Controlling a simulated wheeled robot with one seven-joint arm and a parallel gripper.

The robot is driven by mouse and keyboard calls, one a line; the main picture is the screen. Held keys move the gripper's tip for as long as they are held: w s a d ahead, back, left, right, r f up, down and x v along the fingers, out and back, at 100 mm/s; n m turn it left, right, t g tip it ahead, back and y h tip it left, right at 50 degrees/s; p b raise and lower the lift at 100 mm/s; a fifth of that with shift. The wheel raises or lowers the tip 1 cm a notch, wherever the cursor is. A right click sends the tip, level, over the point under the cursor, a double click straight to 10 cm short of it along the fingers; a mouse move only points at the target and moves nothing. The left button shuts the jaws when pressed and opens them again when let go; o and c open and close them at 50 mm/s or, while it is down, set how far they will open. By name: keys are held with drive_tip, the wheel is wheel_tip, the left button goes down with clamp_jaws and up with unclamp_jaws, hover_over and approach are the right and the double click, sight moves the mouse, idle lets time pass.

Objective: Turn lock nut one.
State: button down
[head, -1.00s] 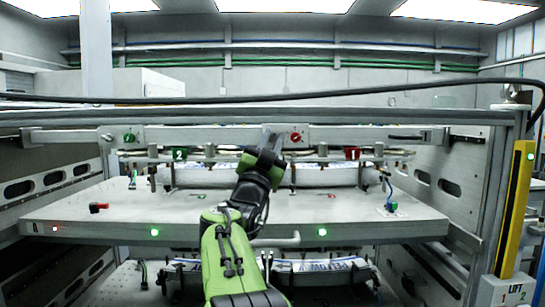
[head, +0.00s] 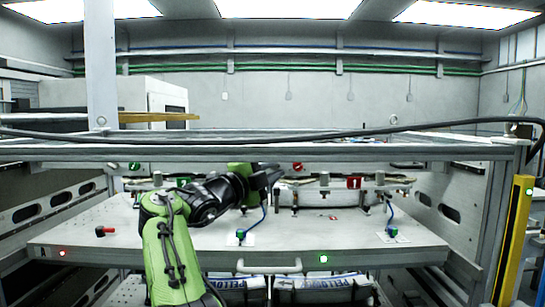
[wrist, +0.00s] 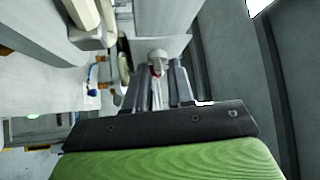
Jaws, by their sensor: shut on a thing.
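My gripper (head: 274,176) reaches over the grey deck to the front of the magazine, left of the red plate marked 1 (head: 353,182). In the wrist view its two dark fingers (wrist: 158,78) are closed around a small grey metal piece with a rounded end and a bit of red, which looks like the lock nut (wrist: 158,57). The head view does not show this contact clearly, and no number can be read on the nut.
Blue hoses end in green connectors (head: 392,231) on the deck (head: 330,246). A red-handled part (head: 105,231) lies at left, and a bar handle (head: 268,267) juts from the front edge. A yellow post (head: 516,235) stands at right. A frame beam (head: 250,150) crosses above.

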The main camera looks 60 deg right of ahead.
drive_tip(key=shift+r+m+y+p, duration=0.15)
drive_tip(key=shift+m+y+p, duration=0.4)
drive_tip(key=shift+p, duration=0.2)
drive_tip(key=c, duration=1.2)
unclamp_jaws()
drive_tip(key=shift+d, duration=0.1)
drive_tip(key=shift+c, duration=0.2)
drive_tip(key=shift+f, duration=0.2)
